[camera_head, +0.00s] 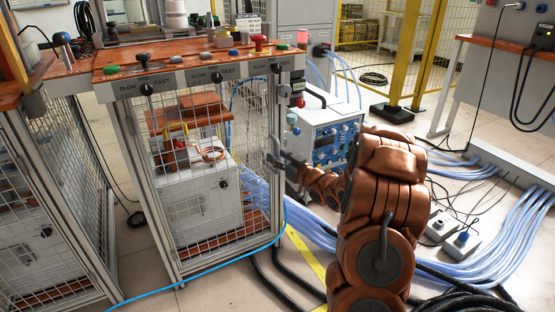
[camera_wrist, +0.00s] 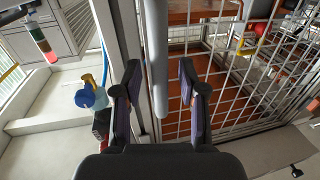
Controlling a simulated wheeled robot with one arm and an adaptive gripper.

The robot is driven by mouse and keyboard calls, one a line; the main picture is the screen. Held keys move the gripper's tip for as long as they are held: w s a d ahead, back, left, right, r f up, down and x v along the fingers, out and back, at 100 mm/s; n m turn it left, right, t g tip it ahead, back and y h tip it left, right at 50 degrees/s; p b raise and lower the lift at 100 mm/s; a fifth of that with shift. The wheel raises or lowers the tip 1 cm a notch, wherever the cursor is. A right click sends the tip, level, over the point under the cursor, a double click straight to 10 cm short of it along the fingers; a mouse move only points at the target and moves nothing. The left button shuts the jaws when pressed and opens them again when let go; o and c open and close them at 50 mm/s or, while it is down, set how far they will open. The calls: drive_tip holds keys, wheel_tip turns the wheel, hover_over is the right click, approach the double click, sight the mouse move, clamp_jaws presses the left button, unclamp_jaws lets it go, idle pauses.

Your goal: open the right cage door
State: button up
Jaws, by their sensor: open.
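The right cage door (camera_head: 196,185) is a wire-mesh panel in a grey metal frame below the orange-topped control panel. It looks closed in the head view. My gripper (camera_head: 277,153) is at the door's right edge, about mid-height. In the wrist view my gripper (camera_wrist: 161,88) is open, with one dark finger on either side of a grey vertical bar (camera_wrist: 156,60), which looks like the door's handle. Gaps show between the bar and both fingers. The door mesh (camera_wrist: 235,75) is to the right of the bar in the wrist view. The bar is too small to make out clearly in the head view.
A blue-and-white power unit (camera_head: 328,138) stands just right of the cage, behind my arm. Light-blue hoses (camera_head: 480,255) and black cables cover the floor at right. A blue hose (camera_head: 205,262) runs across the cage's lower front. Another mesh cage (camera_head: 50,200) stands at left.

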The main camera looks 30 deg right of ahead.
drive_tip(key=shift+w, duration=0.2)
drive_tip(key=shift+c, duration=0.3)
clamp_jaws()
idle(0.3)
